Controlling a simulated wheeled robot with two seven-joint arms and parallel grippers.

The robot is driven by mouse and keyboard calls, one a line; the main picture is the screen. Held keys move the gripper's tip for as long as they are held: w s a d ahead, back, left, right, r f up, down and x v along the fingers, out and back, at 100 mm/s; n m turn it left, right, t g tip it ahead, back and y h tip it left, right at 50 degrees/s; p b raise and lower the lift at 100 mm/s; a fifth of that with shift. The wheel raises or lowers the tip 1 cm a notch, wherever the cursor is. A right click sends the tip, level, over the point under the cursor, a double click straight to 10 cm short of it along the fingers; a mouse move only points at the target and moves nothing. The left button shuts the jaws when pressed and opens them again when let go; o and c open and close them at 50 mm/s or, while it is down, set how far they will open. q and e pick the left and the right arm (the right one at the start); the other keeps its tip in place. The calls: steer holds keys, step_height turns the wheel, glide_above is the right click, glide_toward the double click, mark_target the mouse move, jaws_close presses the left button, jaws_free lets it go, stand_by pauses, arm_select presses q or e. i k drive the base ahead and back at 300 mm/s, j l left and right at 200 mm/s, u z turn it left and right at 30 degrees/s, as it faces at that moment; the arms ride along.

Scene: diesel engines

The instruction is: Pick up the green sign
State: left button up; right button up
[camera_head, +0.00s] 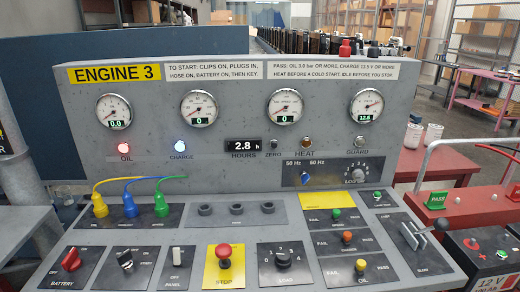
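A small green sign (437,199) marked "PASS" stands tilted on a red surface (468,206) at the right, just beyond the right edge of the control panel. Neither of my grippers is in view.
The grey Engine 3 control panel (235,160) with gauges, switches and plugs fills the middle. A throttle lever (425,232) sticks up near the green sign. A black 12 V battery (478,255) stands below right.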

mark_target(437, 199)
steer(key=z, duration=1.4)
steer(key=i+l, duration=0.1)
steer(key=l, duration=0.15)
steer(key=i+l, duration=0.15)
steer(key=l, duration=0.15)
steer(key=i+l+u, duration=0.1)
steer(key=l, duration=0.15)
